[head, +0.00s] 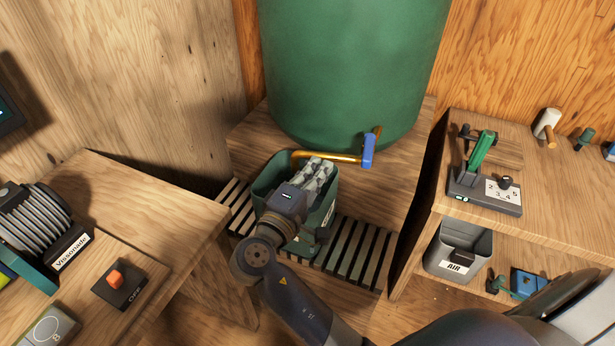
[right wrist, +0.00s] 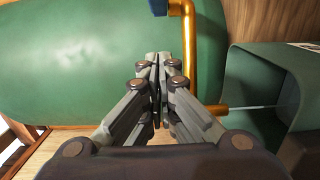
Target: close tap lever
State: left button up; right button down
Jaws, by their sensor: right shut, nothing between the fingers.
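The tap is a brass pipe (head: 330,157) on the green tank (head: 350,70), with a blue lever (head: 368,150) at its right end. In the right wrist view the brass pipe (right wrist: 190,50) runs beside my fingertips, and a bit of the blue lever (right wrist: 158,6) shows at the top edge. My right gripper (head: 316,174) is over the green bucket, left of and apart from the lever. In the right wrist view its fingers (right wrist: 158,62) are together and empty. A thin pale line, like a water stream, runs from the spout towards the bucket. My left gripper is out of view.
The green bucket (head: 263,183) stands on a dark slatted rack (head: 362,250) below the tap. A wooden bench (head: 150,195) with a red-button box (head: 118,287) is at left. Shelves at right carry a green-lever device (head: 485,190) and a grey bin (head: 446,241).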

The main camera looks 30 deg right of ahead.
aim_at(363, 165)
jog(key=d, duration=0.7)
jog(key=shift+w+p, duration=0.25)
jog(key=shift+p, duration=0.1)
jog(key=shift+s, duration=0.1)
jog(key=shift+s+d+n+t+y+p, duration=0.55)
jog(key=shift+s+n+t+y, duration=0.3)
jog(key=shift+n+t+y, duration=0.25)
jog(key=shift+s+d+n+t+y+p, duration=0.45)
jog(key=shift+s+d+n+t+y, duration=0.15)
jog(key=shift+s+n+t+y, duration=0.5)
jog(key=shift+w, duration=0.3)
